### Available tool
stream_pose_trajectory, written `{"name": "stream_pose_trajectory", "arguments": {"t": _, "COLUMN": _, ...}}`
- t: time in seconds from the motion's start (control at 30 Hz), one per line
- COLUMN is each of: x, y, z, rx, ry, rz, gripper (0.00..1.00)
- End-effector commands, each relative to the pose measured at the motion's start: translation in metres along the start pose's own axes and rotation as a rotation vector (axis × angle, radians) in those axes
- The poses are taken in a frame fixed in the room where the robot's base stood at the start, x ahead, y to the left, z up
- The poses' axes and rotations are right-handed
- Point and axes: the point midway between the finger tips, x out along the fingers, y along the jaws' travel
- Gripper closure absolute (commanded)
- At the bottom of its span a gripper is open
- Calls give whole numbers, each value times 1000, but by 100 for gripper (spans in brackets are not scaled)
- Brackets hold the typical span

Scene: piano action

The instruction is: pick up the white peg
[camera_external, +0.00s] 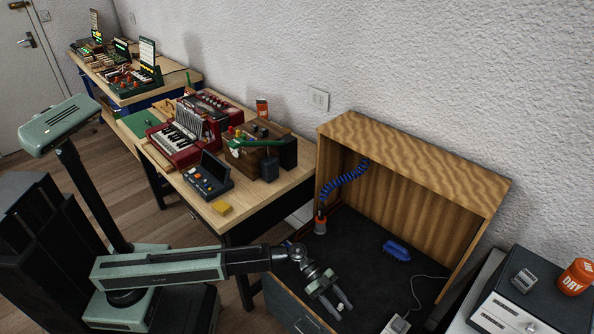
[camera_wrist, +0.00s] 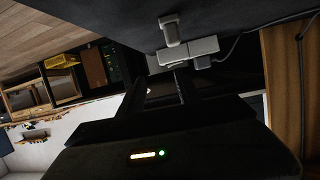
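My gripper (camera_external: 333,300) is low over the dark floor of the wooden booth, near its front edge. Its two fingers stand apart with a gap between them, and both also show as dark shapes in the wrist view (camera_wrist: 160,84). A small white piece, seemingly the peg (camera_external: 341,307), shows close to the fingertips in the external view; whether it touches them cannot be told. In the wrist view a pale grey T-shaped piece (camera_wrist: 172,32) stands out beyond the fingertips, against a grey block (camera_wrist: 188,50). Whether it is the same piece is unclear.
A grey device (camera_external: 396,325) with a thin cable lies at the front of the booth. A blue brush-like object (camera_external: 397,250) lies further back. A blue coiled hose (camera_external: 345,180) hangs at the booth's left wall (camera_external: 345,145). The dark floor (camera_external: 350,250) between them is clear.

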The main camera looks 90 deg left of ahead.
Motion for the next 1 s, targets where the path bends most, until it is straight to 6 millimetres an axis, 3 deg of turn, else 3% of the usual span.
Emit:
{"name": "stream_pose_trajectory", "arguments": {"t": 0.03, "x": -16, "y": -10, "z": 16, "rx": -5, "ry": -12, "rz": -4, "gripper": 60}}
{"name": "stream_pose_trajectory", "arguments": {"t": 0.13, "x": -40, "y": -23, "z": 34, "rx": -11, "ry": -30, "rz": -3, "gripper": 60}}
{"name": "stream_pose_trajectory", "arguments": {"t": 0.3, "x": -58, "y": -29, "z": 48, "rx": -22, "ry": -55, "rz": 3, "gripper": 60}}
{"name": "stream_pose_trajectory", "arguments": {"t": 0.47, "x": -53, "y": -29, "z": 49, "rx": -22, "ry": -56, "rz": 5, "gripper": 60}}
{"name": "stream_pose_trajectory", "arguments": {"t": 0.8, "x": -9, "y": -28, "z": 52, "rx": -22, "ry": -56, "rz": 6, "gripper": 60}}
{"name": "stream_pose_trajectory", "arguments": {"t": 1.0, "x": -8, "y": -28, "z": 50, "rx": -23, "ry": -56, "rz": 4, "gripper": 60}}
